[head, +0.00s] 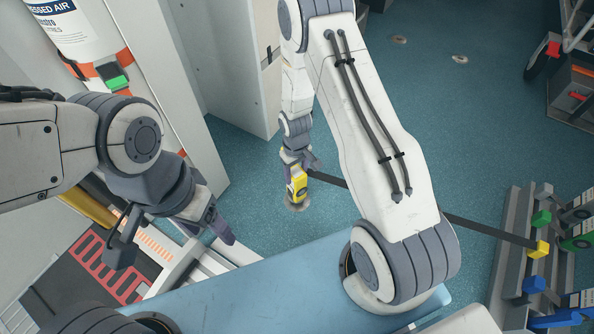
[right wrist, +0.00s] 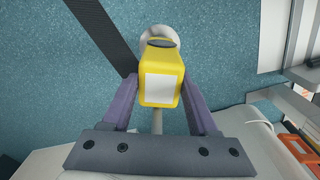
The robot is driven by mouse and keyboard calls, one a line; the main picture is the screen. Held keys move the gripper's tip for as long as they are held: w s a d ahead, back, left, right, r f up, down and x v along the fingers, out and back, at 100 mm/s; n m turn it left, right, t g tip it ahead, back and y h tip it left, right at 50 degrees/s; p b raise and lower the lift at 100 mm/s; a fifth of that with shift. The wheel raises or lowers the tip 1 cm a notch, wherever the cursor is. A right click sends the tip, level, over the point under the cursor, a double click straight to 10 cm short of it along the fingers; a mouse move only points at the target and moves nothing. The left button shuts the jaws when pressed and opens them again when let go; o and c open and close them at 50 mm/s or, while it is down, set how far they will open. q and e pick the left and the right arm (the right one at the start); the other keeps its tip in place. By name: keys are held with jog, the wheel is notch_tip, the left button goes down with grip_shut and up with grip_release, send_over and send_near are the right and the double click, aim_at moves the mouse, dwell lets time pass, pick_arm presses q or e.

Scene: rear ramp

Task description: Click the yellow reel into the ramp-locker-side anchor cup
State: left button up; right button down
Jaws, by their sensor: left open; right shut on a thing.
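The yellow reel (head: 298,188) is between the fingers of my right gripper (head: 297,172), just above the blue-green floor. In the right wrist view the reel (right wrist: 161,90) shows a white label, with the two purple-grey fingers of my gripper (right wrist: 163,100) shut on its sides. A round metal anchor cup (head: 297,205) is in the floor directly below the reel in the head view. A pale ring (right wrist: 156,33) shows at the reel's far end; whether the reel touches the cup, I cannot tell. My left gripper (head: 176,240) is open and empty at left.
A dark strap (head: 470,225) runs from the reel to a yellow end piece (head: 542,249) on a grey rack (head: 515,245) with green and blue reels. A pale locker (head: 225,60) stands left of the reel; a blue-topped surface (head: 270,280) is in front.

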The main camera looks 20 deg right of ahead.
jog(key=shift+r+p, duration=0.1)
jog(key=shift+p, duration=0.8)
dwell(1.5)
jog(key=shift+f+b, duration=0.6)
jog(key=shift+f, duration=0.5)
jog(key=shift+c, duration=0.4)
grip_release()
notch_tip(320, 180, up, 10)
jog(key=p, duration=0.6)
jog(key=shift+r, duration=0.25)
